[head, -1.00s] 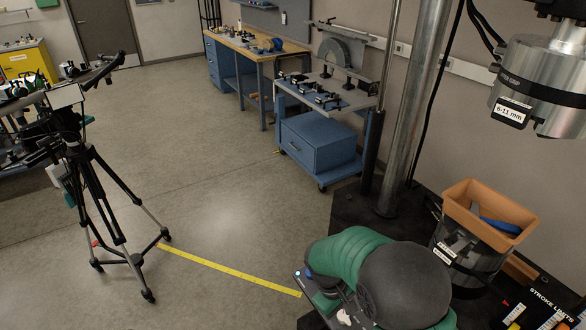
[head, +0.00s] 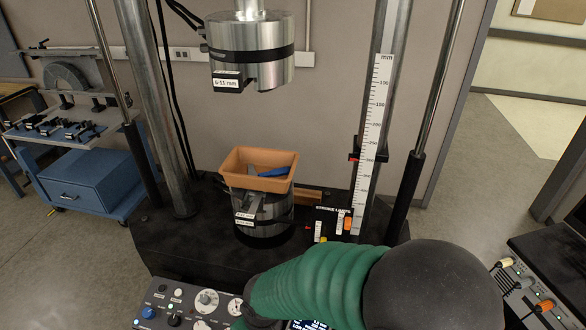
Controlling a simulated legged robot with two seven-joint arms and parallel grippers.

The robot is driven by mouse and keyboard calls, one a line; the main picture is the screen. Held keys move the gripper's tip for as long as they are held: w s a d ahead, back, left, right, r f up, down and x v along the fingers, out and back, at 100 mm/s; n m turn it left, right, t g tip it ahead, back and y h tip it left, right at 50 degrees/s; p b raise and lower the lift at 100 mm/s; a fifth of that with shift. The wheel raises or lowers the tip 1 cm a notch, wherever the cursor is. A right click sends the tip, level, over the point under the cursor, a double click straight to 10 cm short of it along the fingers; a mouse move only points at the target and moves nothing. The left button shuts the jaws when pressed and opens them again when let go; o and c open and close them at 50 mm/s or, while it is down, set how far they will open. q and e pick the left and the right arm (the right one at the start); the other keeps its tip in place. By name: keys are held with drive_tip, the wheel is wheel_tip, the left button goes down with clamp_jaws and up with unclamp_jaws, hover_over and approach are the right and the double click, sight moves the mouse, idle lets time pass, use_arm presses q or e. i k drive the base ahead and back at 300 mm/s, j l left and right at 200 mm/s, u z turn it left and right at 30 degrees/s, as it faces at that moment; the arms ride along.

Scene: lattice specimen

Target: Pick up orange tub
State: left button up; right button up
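The orange tub (head: 259,181) is a rectangular open container. It sits on top of the lower metal cylinder (head: 262,222) of the testing machine, near the middle of the head view. A blue item (head: 272,172) and a greyish piece lie inside it. A green-sleeved arm of mine with a dark rounded part reaches in at the bottom, in front of the machine's control panel. I see no gripper fingers in the head view.
The upper metal grip (head: 250,55) hangs above the tub with a gap between. Steel columns stand on both sides, with a millimetre scale (head: 376,140) on the right one. A control panel (head: 190,305) is in front. A blue cabinet cart (head: 95,180) stands left.

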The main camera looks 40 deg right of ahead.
sight(233, 170)
drive_tip(key=z, duration=1.2)
